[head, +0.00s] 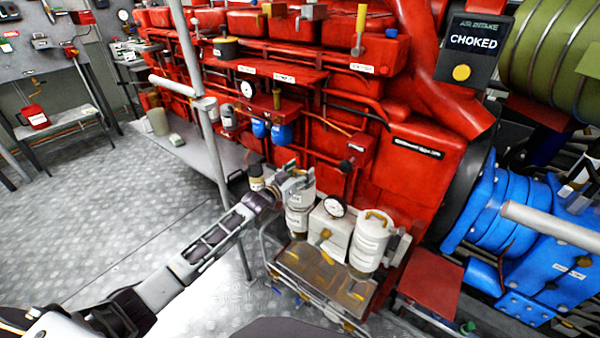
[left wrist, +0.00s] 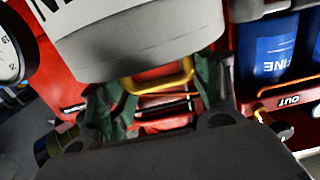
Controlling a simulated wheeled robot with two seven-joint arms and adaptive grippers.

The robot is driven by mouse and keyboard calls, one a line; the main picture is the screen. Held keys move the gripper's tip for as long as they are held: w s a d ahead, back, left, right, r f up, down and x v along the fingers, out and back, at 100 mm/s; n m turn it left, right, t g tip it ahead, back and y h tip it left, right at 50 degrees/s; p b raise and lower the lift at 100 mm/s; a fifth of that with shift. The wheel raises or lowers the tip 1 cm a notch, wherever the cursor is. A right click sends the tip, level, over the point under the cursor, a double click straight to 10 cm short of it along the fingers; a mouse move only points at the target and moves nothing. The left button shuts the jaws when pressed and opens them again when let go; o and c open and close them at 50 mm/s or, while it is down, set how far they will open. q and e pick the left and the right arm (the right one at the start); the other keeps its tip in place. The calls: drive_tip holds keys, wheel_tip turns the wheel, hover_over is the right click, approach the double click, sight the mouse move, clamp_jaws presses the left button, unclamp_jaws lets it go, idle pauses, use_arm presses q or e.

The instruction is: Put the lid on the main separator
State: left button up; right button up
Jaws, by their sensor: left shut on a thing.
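My left gripper (head: 286,180) reaches in from the left over the left of two pale grey canisters beside the red engine. In the left wrist view, its fingers (left wrist: 155,95) are shut around a yellow handle (left wrist: 160,78) on a pale grey, round part (left wrist: 140,35), which looks like the lid. Dark lettering on it is cut off by the frame. In the head view this lid (head: 304,187) is partly hidden by the gripper, at the top of the left canister (head: 298,222), apparently the main separator. I cannot tell whether the lid is seated. My right gripper is not in view.
A pressure gauge (head: 334,207) stands close right of the left canister. The right canister (head: 371,242) has a yellow handle on top. A drip tray (head: 325,280) lies below. A grey post (head: 207,125) rises left of the gripper, and the floor (head: 110,200) at left is clear.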

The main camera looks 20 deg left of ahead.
use_arm(q)
drive_tip(key=shift+f+b, duration=0.7)
drive_tip(key=shift+f, duration=0.8)
idle(2.1)
drive_tip(key=o, duration=1.7)
drive_tip(key=shift+o, duration=0.2)
drive_tip(key=shift+f, duration=0.1)
drive_tip(key=shift+s, duration=0.15)
drive_tip(key=v, duration=1.1)
drive_tip(key=shift+s, duration=0.35)
drive_tip(key=shift+a, duration=0.1)
